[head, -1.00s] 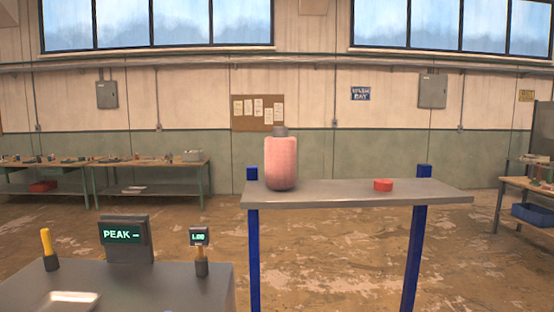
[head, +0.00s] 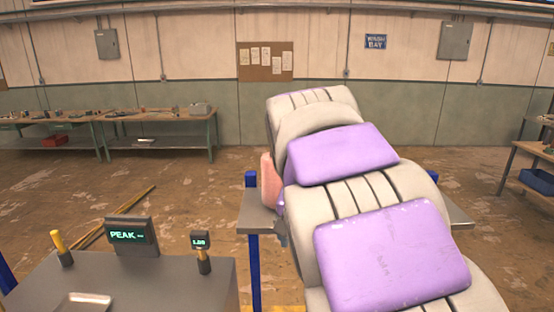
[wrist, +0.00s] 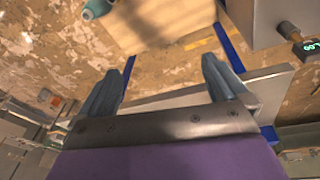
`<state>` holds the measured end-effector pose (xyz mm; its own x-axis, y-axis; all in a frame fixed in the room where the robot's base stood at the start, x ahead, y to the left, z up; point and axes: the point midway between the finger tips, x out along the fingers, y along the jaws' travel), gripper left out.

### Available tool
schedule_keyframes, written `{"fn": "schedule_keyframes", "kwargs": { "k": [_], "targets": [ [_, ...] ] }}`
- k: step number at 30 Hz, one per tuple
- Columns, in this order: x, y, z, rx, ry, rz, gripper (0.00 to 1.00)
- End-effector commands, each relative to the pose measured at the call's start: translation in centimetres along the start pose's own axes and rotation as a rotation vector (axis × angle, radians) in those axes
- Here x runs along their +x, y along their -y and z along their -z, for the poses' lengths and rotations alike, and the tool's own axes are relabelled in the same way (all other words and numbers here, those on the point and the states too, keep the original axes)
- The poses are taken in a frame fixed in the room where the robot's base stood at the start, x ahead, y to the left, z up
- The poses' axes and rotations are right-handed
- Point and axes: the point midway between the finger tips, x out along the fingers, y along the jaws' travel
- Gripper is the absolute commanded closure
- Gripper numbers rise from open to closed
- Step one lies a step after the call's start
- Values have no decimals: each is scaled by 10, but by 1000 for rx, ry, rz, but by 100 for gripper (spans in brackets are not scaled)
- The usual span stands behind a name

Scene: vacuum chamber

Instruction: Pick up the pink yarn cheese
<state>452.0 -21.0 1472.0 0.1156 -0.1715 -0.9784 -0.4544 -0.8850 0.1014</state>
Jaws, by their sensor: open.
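The pink yarn cheese (head: 267,182) stands upright near the left end of the grey raised shelf (head: 256,226) in the head view. My own arm, with white and purple covers, hides most of it and much of the shelf. I do not make out the cheese in the wrist view. My gripper (wrist: 168,60) shows in the wrist view with its two grey-blue fingers wide apart and nothing between them. The shelf's edge (wrist: 260,76) and blue posts lie behind the fingers there. How far the gripper is from the cheese I cannot tell.
Workbenches (head: 160,115) line the back left, and another bench (head: 530,157) is at the right. A teal object (wrist: 97,8) shows in the wrist view. Open floor lies behind the shelf.

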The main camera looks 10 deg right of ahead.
Motion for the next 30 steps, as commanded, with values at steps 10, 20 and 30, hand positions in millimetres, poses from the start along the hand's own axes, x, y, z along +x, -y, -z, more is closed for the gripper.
{"fn": "schedule_keyframes", "kwargs": {
  "k": [10, 20, 30],
  "targets": [
    [-108, 36, 76, 74, -99, 8, 0],
    [-188, 73, 123, 120, -171, 40, 0],
    [-220, 93, 139, 139, -205, 67, 0]
  ]
}}
